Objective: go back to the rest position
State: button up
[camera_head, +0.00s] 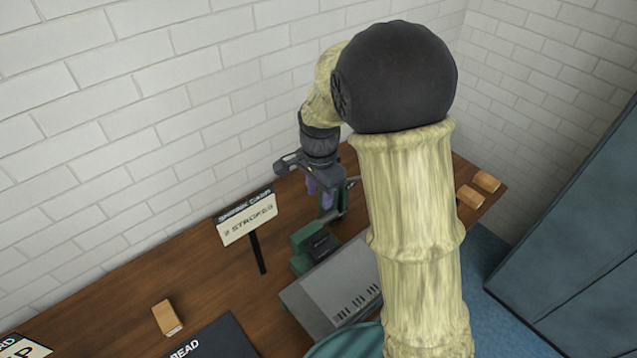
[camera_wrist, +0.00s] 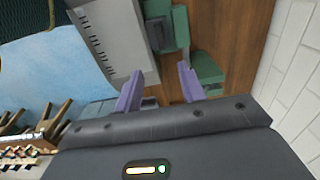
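My gripper (camera_head: 319,197) hangs over the wooden table (camera_head: 190,284), near the green device (camera_head: 306,246). In the wrist view my gripper (camera_wrist: 159,72) shows two purple fingers standing apart, with no object clearly held between them. The green device (camera_wrist: 166,28) appears beyond the fingers in the wrist view, beside a grey panel (camera_wrist: 108,38). My arm hides part of the table in the head view, so I cannot tell whether the gripper touches the device.
A sign (camera_head: 247,218) on a black post stands left of the gripper. A wooden block (camera_head: 167,317) lies at the front left, and two more blocks (camera_head: 470,196) lie at the right end. White brick walls (camera_head: 120,130) stand behind. A large blue-grey panel (camera_head: 575,250) stands right.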

jog(key=s+d+r+n+t, duration=0.1)
jog(key=s+d+n+t, duration=0.1)
jog(key=s+d+n, duration=0.8)
jog(key=s+n, duration=0.1)
jog(key=s, duration=0.2)
jog(key=shift+s+r+t, duration=0.2)
jog(key=shift+r+t, duration=0.1)
